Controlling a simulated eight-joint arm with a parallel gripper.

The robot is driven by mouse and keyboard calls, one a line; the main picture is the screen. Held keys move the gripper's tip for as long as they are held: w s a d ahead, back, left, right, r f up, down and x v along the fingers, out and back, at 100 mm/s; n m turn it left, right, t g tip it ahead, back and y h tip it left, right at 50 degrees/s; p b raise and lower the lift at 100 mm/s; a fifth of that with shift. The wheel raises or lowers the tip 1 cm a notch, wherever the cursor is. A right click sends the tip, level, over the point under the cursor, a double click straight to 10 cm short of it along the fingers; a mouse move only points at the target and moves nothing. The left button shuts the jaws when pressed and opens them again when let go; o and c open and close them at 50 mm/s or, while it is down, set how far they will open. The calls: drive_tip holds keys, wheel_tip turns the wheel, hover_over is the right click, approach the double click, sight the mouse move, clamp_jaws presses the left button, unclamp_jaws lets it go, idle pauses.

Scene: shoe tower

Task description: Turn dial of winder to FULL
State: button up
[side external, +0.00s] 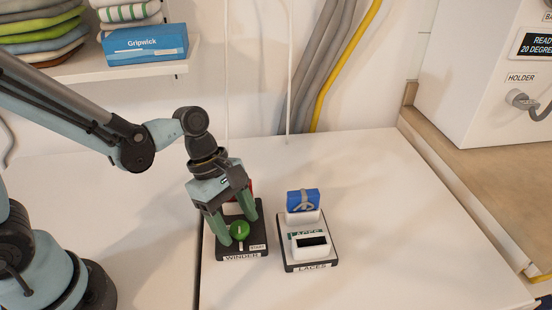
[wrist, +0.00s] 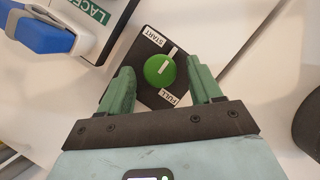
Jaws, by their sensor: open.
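The winder (side external: 229,249) is a dark block on the white table, labelled WINDER on its front edge. Its green round dial (side external: 239,230) has a white pointer line. In the wrist view the dial (wrist: 160,70) sits between a START label (wrist: 142,41) and a FULL label (wrist: 169,96), and its line points away from FULL, toward the START side. My gripper (side external: 232,222) is above the winder with its green fingers pointing down. In the wrist view my gripper (wrist: 161,87) is open, one finger on each side of the dial, with gaps visible. A red part of the winder is mostly hidden behind my gripper.
The laces unit (side external: 310,262), with a blue block (side external: 303,200) on its back part, stands close to the right of the winder. A shelf at the upper left holds folded cloths and a blue Gripwick box (side external: 145,43). The table right of the laces unit is clear.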

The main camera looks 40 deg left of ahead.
drive_tip(key=shift+c, duration=0.3)
drive_tip(key=c, duration=1)
